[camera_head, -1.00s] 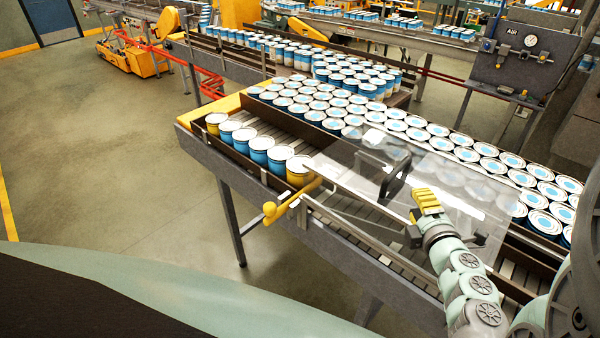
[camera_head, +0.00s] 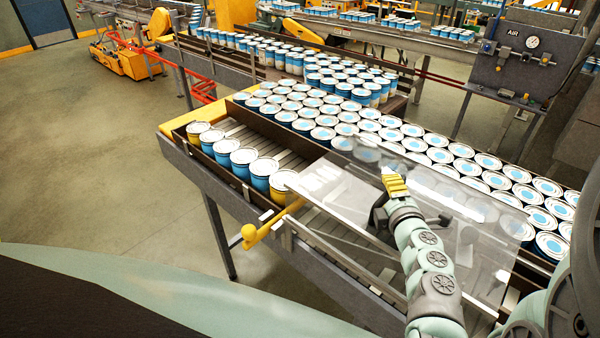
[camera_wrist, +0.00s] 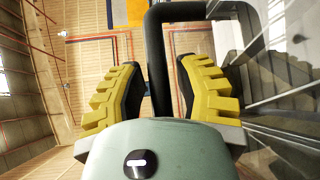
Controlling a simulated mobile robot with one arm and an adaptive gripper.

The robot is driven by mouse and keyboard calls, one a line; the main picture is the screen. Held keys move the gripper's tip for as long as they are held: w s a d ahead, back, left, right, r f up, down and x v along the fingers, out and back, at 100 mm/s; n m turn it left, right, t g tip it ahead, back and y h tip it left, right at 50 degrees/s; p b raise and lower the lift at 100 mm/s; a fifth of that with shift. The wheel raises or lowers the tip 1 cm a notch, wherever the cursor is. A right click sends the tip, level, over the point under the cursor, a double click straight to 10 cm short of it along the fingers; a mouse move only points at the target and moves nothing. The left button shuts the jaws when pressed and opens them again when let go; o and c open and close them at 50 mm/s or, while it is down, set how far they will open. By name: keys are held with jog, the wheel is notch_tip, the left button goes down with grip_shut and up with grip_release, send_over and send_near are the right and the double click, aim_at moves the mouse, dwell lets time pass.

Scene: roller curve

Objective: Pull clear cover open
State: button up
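The clear cover (camera_head: 335,190) lies as a transparent sheet over the right part of the near conveyor lane. Its black handle (camera_head: 378,213) is mostly hidden behind my gripper (camera_head: 393,185) in the head view. In the wrist view the handle (camera_wrist: 159,14) is a black bar frame, and one of its bars stands between the two yellow fingers of my gripper (camera_wrist: 160,70). The fingers are apart, with visible space beside the bar, so they do not appear closed on it.
A yellow lever (camera_head: 268,228) sticks out at the conveyor's near edge, left of the cover. A row of blue and yellow cans (camera_head: 243,160) stands in the near lane. Many cans (camera_head: 413,145) fill the lane behind. The floor (camera_head: 100,160) at left is open.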

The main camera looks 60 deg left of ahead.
jog(key=shift+s, duration=0.1)
jog(key=shift+c, duration=0.2)
grip_shut()
jog(key=shift+d, duration=0.15)
